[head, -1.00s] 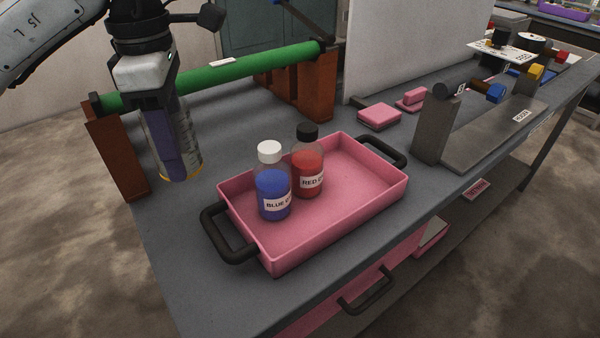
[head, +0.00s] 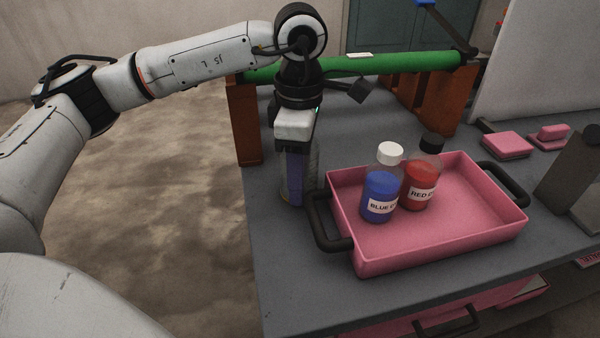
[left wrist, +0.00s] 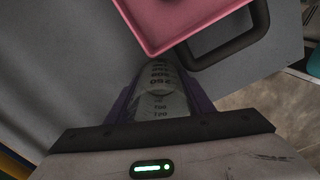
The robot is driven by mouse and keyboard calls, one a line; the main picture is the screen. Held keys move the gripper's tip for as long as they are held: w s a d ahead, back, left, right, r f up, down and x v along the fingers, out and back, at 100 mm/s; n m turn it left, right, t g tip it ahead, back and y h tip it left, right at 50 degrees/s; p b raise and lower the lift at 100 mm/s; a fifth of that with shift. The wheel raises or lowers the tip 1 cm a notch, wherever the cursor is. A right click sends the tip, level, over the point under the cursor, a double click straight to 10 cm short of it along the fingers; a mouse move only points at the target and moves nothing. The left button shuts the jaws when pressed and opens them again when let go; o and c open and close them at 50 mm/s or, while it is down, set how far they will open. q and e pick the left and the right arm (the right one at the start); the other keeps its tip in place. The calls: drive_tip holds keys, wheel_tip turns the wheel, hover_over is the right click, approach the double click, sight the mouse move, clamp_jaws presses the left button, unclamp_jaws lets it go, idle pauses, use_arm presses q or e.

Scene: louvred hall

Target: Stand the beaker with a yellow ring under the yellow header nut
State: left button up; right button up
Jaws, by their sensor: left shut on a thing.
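My left gripper (head: 297,188) hangs pointing down at the left of the bench, beside the pink tray's handle. It is shut on a clear beaker (head: 313,172), partly hidden by a purple finger. In the left wrist view the beaker (left wrist: 159,82) shows dark graduation marks between the fingers. Its yellow ring is hard to make out now. I cannot tell whether its base touches the bench. The yellow header nut is outside the present views. My right gripper is not in view.
A pink tray (head: 450,235) with dark handles holds a blue bottle (head: 380,196) and a red bottle (head: 420,188). A green pipe (head: 410,63) on brown supports runs behind. A grey post (head: 567,170) stands at right.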

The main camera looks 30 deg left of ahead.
use_arm(q)
drive_tip(key=shift+f, duration=0.15)
drive_tip(key=o, duration=1)
drive_tip(key=shift+o, duration=0.2)
